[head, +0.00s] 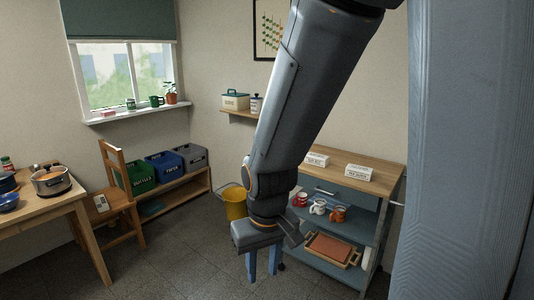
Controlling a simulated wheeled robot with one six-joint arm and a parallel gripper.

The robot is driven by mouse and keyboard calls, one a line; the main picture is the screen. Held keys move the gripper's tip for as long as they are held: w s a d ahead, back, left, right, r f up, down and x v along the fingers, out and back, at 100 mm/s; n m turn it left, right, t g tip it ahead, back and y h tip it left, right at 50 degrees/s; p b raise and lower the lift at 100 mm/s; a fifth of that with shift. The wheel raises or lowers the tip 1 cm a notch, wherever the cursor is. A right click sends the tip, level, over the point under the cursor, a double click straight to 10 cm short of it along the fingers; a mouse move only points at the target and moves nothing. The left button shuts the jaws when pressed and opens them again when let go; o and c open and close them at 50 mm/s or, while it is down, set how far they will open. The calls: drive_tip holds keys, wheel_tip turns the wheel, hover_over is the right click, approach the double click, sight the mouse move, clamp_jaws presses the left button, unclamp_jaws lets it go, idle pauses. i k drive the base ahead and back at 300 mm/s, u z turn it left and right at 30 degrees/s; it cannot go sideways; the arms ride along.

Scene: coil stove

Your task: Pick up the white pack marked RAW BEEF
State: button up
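No lettering reading RAW BEEF is legible in the head view, so I cannot tell for certain which thing is the pack. A small white item with a dark mark (101,203) is on the seat of the wooden chair at left. Two white blocks with dark lettering, one at the back (317,159) and one nearer (360,172), stand on the wooden cart top; their words are too small to read. My gripper (264,264) points down over the floor, left of the cart. Its two blue fingers are apart with nothing seen between them. My arm hides part of the cart and wall.
The wooden chair (115,160) stands beside a table (65,205) with a pot. Green, blue and grey crates fill a low bench (180,186). A yellow bucket (235,204) is behind my gripper. The cart (392,168) holds mugs and a tray. Floor at centre-left is clear.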

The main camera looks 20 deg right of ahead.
sight(322, 161)
drive_tip(key=u, duration=0.15)
drive_tip(key=i, duration=1.5)
drive_tip(key=z, duration=0.8)
drive_tip(key=i, duration=1)
drive_tip(key=z, duration=1.2)
drive_tip(key=i, duration=0.4)
drive_tip(key=z, duration=0.2)
